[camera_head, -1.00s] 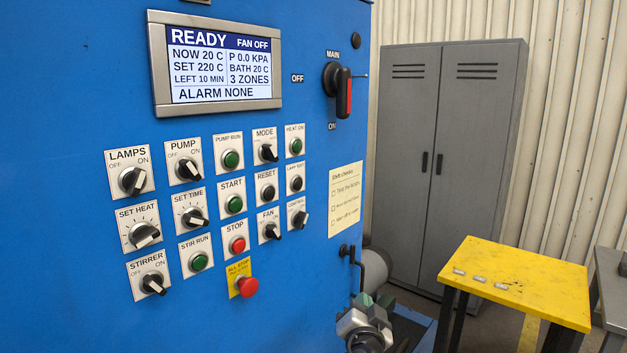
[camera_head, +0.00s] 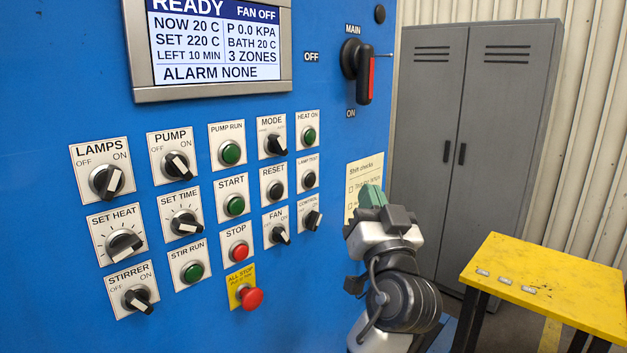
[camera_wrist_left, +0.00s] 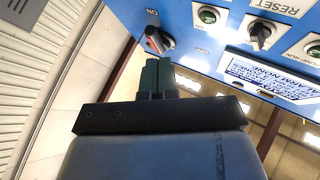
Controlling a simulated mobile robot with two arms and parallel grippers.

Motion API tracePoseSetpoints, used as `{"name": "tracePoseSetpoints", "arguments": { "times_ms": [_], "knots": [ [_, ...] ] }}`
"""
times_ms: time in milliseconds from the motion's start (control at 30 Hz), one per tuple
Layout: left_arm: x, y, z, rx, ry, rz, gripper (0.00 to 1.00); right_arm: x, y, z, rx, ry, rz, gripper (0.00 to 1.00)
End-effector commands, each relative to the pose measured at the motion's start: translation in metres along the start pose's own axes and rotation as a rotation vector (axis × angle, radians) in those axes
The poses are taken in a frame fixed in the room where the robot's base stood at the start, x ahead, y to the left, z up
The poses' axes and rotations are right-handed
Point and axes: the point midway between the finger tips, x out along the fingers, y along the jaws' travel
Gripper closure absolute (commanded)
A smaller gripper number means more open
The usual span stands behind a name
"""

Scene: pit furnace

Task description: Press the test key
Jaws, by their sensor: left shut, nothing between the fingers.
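The lamp test key (camera_head: 310,179) is a small dark round button on a white plate, at the right end of the second row on the blue panel in the head view. Its plate is clear of the arm. My left gripper (camera_head: 372,196) is shut and empty, with green fingers. In the head view it appears right of the key and slightly lower, overlapping the paper note. In the left wrist view its fingers (camera_wrist_left: 157,76) are together, pointing toward the panel. I cannot tell the exact gap to the panel. My right gripper is not in view.
Nearby controls are the HEAT ON button (camera_head: 309,136), RESET button (camera_head: 279,187), CONTROL knob (camera_head: 313,219) and red ALL STOP button (camera_head: 251,297). The MAIN switch (camera_head: 362,72) juts out above. A yellow table (camera_head: 550,285) and grey cabinet (camera_head: 480,130) stand to the right.

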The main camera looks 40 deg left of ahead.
Motion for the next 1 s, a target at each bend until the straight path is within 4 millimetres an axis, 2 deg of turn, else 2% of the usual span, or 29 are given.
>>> {"name": "tracePoseSetpoints", "arguments": {
  "times_ms": [167, 567, 700, 1000],
  "knots": [
    [0.005, -0.003, 0.003, 0.004, -0.001, 0.0, 1.0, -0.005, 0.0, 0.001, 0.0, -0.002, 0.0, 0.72],
    [0.043, -0.031, 0.028, 0.008, 0.0, 0.0, 1.0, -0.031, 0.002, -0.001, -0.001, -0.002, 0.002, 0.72],
    [0.052, -0.037, 0.04, 0.003, -0.001, 0.0, 1.0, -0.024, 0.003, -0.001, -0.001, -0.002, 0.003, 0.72],
    [0.061, -0.044, 0.045, 0.0, -0.001, 0.002, 1.0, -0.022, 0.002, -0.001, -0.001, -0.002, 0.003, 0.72]
  ]
}}
